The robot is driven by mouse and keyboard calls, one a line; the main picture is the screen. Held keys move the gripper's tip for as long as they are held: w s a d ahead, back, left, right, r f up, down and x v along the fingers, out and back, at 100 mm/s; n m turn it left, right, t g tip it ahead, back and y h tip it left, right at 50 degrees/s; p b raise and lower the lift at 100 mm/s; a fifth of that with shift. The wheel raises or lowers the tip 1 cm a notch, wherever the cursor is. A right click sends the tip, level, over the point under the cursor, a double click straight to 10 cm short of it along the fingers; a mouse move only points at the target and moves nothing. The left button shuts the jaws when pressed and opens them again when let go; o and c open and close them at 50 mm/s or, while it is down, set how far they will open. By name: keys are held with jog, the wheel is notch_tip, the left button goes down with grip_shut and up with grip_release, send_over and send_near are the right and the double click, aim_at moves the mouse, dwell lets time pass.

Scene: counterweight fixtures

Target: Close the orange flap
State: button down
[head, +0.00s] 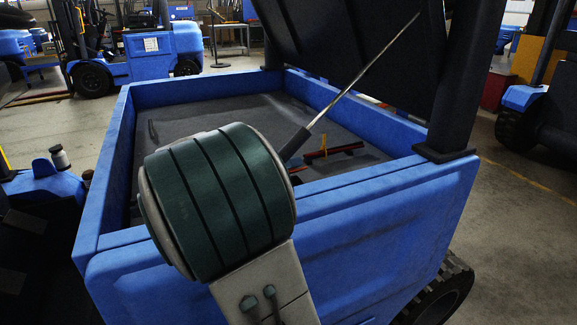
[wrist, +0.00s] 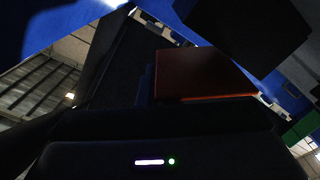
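An orange-brown flat panel, which looks like the orange flap (wrist: 205,75), shows in the middle of the wrist view. Its lower edge is brighter orange, and its angle is hard to judge in the dark. My gripper (wrist: 160,140) shows in the wrist view as a dark housing with a white light bar and a green light. Its fingers cannot be made out, and I cannot tell whether it touches the flap. In the head view my arm's green-banded link hides the gripper. A small red-orange bar (head: 340,151) with a yellow piece lies inside the blue bay; I cannot tell if it belongs to the flap.
The blue vehicle bay (head: 380,190) has raised walls around a grey floor. A dark raised lid (head: 350,45) stands over it, with a thin strut (head: 365,72) crossing the opening. A dark block (wrist: 250,32) is close above the flap. Other forklifts (head: 140,58) stand behind.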

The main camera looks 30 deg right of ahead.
jog(key=c, duration=1.6)
grip_release()
jog(key=a, duration=0.5)
jog(key=w+a+p, duration=0.1)
jog(key=a, duration=0.1)
jog(key=shift+a, duration=0.3)
